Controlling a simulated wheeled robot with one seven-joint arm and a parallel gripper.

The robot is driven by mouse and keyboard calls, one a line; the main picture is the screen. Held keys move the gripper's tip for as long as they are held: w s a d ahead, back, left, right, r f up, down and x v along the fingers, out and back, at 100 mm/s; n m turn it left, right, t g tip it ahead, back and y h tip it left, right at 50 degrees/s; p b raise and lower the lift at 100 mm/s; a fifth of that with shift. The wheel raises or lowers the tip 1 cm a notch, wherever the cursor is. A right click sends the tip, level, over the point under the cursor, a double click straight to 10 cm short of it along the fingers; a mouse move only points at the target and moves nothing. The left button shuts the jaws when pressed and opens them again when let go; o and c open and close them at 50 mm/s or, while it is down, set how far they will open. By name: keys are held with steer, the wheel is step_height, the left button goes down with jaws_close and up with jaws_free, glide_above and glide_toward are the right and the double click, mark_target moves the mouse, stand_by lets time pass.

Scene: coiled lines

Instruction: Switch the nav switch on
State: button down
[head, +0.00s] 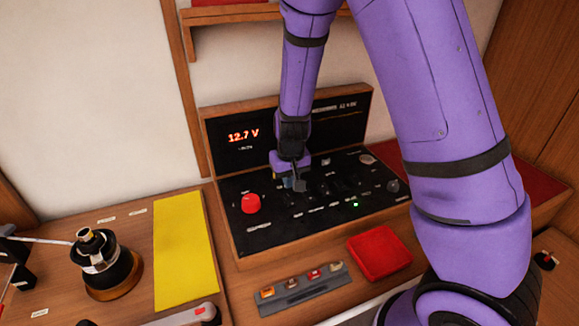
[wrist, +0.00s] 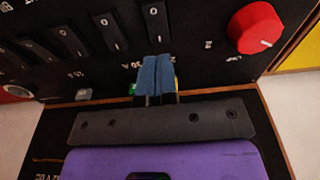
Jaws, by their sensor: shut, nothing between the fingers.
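The black switch panel (head: 275,222) sits in a wooden frame against the wall. In the wrist view its rocker switches show in a row: one (wrist: 155,22) is just beyond my fingertips, with another (wrist: 109,32) and a third (wrist: 64,42) to its left. These bear a "0" mark at one end. I cannot read which one is the nav switch. My gripper (head: 294,184) is over the left-middle of the panel, shut and empty. Its blue fingertips (wrist: 157,75) are together, close to the nearest rocker; I cannot tell whether they touch the panel.
A red knob (head: 251,203) stands up left of my gripper, also in the wrist view (wrist: 255,28). A display (head: 243,135) reads 12.7 V. A small green light (head: 355,204) glows on the panel. A red pad (head: 379,252) and a fuse strip (head: 302,287) lie in front.

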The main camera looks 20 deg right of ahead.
mark_target(288, 194)
steer(key=shift+w+f, duration=0.15)
steer(key=shift+f, duration=0.85)
steer(key=shift+w+f, duration=0.1)
steer(key=shift+f, duration=0.9)
